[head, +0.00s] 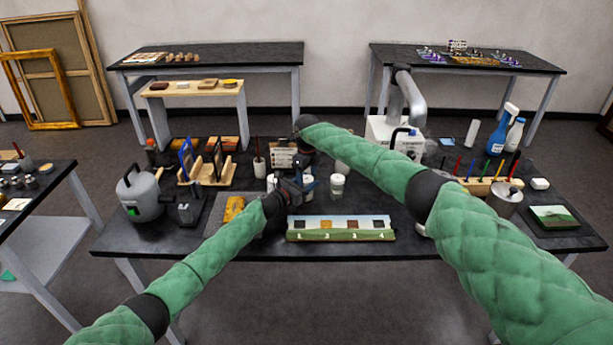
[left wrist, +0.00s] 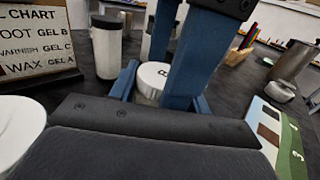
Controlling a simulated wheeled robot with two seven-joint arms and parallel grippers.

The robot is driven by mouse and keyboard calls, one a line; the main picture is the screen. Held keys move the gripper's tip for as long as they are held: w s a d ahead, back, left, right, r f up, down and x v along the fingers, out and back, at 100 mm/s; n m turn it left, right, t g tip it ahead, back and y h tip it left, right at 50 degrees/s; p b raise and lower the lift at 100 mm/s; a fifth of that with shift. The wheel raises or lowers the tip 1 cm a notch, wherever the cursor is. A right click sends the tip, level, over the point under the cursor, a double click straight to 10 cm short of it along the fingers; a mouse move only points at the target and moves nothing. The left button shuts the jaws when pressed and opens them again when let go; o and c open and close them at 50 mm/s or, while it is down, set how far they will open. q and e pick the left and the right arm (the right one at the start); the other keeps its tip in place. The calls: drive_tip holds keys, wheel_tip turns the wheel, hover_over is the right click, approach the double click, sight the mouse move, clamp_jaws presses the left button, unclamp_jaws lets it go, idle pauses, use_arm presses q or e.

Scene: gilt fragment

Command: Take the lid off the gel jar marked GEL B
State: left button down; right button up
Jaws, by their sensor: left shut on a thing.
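The gel jar marked GEL B shows in the left wrist view by its white lid (left wrist: 153,78) with a "B" on top. My left gripper (head: 300,187) is shut on this jar, its blue fingers low around it. My right gripper (head: 300,166) reaches down from above. In the left wrist view its two blue fingers (left wrist: 178,62) stand apart, at the far side and the near right side of the lid. Whether they press on it I cannot tell. The lid sits on the jar; the jar's body is mostly hidden.
Another white-lidded jar (head: 338,186) stands to the right. A label chart (left wrist: 38,42) stands behind the jars. A painted strip with numbered swatches (head: 341,229) lies in front. A grey canister (head: 140,197) and a wooden rack are at the left; a white machine (head: 385,135) is behind right.

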drive_tip(key=shift+a, duration=0.1)
drive_tip(key=shift+r, duration=2.2)
drive_tip(key=shift+c, duration=1.3)
drive_tip(key=r, duration=0.1)
drive_tip(key=w+r, duration=0.1)
drive_tip(key=shift+d+r, duration=0.35)
drive_tip(key=shift+s+a+r+m, duration=0.1)
drive_tip(key=shift+s+r+m, duration=0.2)
drive_tip(key=shift+m, duration=0.4)
drive_tip(key=m, duration=0.3)
drive_tip(key=shift+s+a+r, duration=0.1)
drive_tip(key=shift+s+a, duration=0.15)
drive_tip(key=shift+a, duration=0.05)
drive_tip(key=shift+m, duration=1)
drive_tip(key=shift+f, duration=4)
